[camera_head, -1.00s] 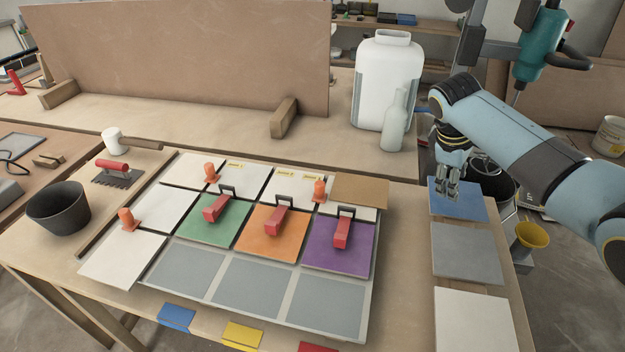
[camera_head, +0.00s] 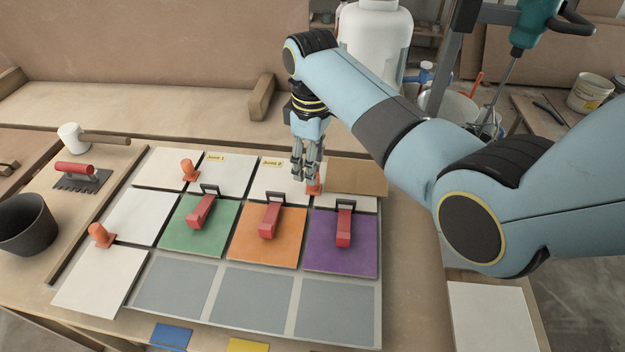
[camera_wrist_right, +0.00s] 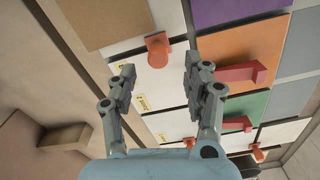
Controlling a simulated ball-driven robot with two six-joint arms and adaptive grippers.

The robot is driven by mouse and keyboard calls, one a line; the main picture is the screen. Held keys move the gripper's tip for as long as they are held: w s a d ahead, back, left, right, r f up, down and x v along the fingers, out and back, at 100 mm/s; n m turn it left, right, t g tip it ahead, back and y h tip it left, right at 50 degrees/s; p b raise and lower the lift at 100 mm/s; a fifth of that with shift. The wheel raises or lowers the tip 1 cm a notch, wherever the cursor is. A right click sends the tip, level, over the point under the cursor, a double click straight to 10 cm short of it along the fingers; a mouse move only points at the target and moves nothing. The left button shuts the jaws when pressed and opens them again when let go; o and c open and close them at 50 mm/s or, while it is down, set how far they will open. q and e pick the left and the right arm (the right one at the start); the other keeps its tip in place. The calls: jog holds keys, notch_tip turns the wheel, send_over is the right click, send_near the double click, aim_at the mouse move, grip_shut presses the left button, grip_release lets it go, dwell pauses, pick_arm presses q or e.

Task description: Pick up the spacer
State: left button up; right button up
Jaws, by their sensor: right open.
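Several orange spacers stand on the tile board. One spacer (camera_head: 314,184) is at the back right, beside the brown board piece, partly hidden by my right gripper (camera_head: 308,176). My right gripper is open and points down just above it. In the right wrist view this spacer (camera_wrist_right: 158,48) lies just beyond the open fingertips (camera_wrist_right: 160,66), roughly in line with the gap between them. I cannot tell whether the fingers touch it. Another spacer (camera_head: 190,170) stands at the back left and one (camera_head: 101,235) at the front left. My left gripper is out of view.
Red-handled pieces stand on the green (camera_head: 198,228), orange (camera_head: 268,236) and purple (camera_head: 343,244) tiles. A brown piece (camera_head: 357,176) lies right of the near spacer. A black bucket (camera_head: 27,226) and a red-handled trowel (camera_head: 75,172) are at the left.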

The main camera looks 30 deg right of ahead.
aim_at(314, 190)
jog(key=f, duration=0.3)
jog(key=shift+s+d+f, duration=0.15)
jog(key=shift+d+f, duration=0.1)
jog(key=shift+f, duration=0.25)
jog(key=shift+c, duration=2)
jog(key=c, duration=0.4)
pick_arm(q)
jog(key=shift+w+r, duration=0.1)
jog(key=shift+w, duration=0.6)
pick_arm(e)
jog(key=shift+c, duration=0.3)
